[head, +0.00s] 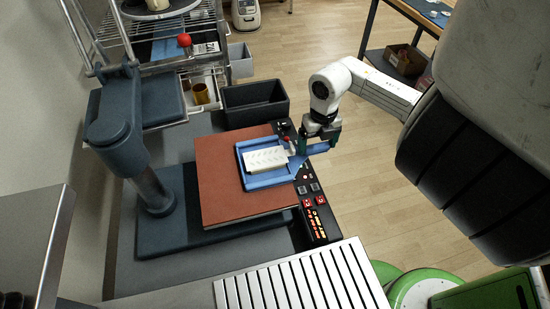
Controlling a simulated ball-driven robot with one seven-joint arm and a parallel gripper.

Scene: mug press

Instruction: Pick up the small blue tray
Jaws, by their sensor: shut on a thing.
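The small blue tray (270,181) lies over the reddish-brown press plate (220,197), near its right edge. It has raised rims and a handle (318,149) that sticks out to the right. A white slab (264,158) with small marks sits in the tray. My gripper (322,146) reaches in from the right with its fingers shut on the tray's handle, at the plate's right side. Whether the tray rests on the plate or is slightly raised, I cannot tell.
A control panel with lit buttons (317,222) runs along the plate's right side. The blue-grey press column and head (113,128) stand at left. A dark bin (254,103) is behind. A white slatted rack (290,284) is in front. Open floor lies to the right.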

